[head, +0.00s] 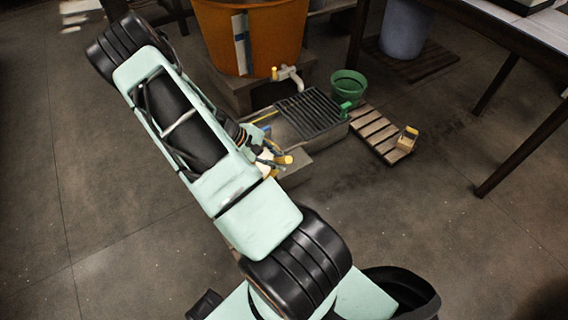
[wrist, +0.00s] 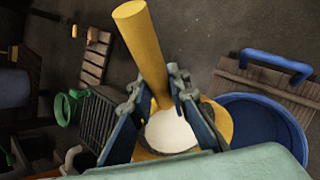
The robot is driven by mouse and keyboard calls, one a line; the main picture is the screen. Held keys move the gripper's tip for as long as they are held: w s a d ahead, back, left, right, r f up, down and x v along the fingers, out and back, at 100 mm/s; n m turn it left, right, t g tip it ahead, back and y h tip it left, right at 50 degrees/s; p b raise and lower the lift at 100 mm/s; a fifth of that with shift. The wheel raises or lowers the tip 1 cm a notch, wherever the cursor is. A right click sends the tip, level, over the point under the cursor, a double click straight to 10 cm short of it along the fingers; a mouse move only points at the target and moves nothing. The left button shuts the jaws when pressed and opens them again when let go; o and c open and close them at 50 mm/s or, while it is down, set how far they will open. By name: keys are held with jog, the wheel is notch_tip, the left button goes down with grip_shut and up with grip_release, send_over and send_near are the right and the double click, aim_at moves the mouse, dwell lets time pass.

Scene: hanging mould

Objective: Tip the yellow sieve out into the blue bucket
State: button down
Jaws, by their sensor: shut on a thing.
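My gripper (wrist: 155,88) is shut on the yellow handle (wrist: 141,40) of the yellow sieve (wrist: 218,122). The sieve's bowl lies just beyond the fingers in the wrist view, with a round white mass in it. The fingers partly cover the bowl. The blue bucket (wrist: 268,112) is open at the top and stands to the right of the sieve; its inside looks dark blue, and the lower edge of the picture hides part of it. In the head view my gripper (head: 272,157) and the yellow handle end (head: 284,160) show beside my arm, which hides most of the sieve.
A large orange tub (head: 270,42) with a tap (head: 290,76) is behind. Open floor lies in front.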

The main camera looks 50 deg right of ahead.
jog(key=a+h+b, duration=0.1)
jog(key=w+a+r+g+h+b, duration=0.1)
jog(key=shift+w+a+h, duration=0.2)
jog(key=shift+a+h, duration=0.1)
jog(key=shift+a, duration=0.1)
jog(key=shift+w+a+g+h+b, duration=0.2)
jog(key=shift+a+h+b, duration=0.1)
jog(key=shift+a+b, duration=0.1)
jog(key=shift+w+a+g+h+b, duration=0.2)
jog(key=shift+a+h+b, duration=0.1)
jog(key=shift+a, duration=0.1)
jog(key=shift+w+a+r+h, duration=0.1)
jog(key=shift+a+r+h, duration=0.15)
jog(key=shift+a+h, duration=0.05)
jog(key=shift+w+a+f+m+g+h, duration=0.15)
jog(key=shift+w+a+g+h, duration=0.35)
jog(key=shift+a, duration=0.4)
jog(key=shift+w+a+f+m+g+h, duration=0.1)
jog(key=shift+w+a+g+h, duration=0.25)
jog(key=shift+a+h, duration=0.4)
jog(key=shift+w+a+f+m+g+h, duration=0.15)
jog(key=shift+w+a+g+h, duration=0.3)
jog(key=shift+a, duration=0.55)
jog(key=shift+r, duration=0.15)
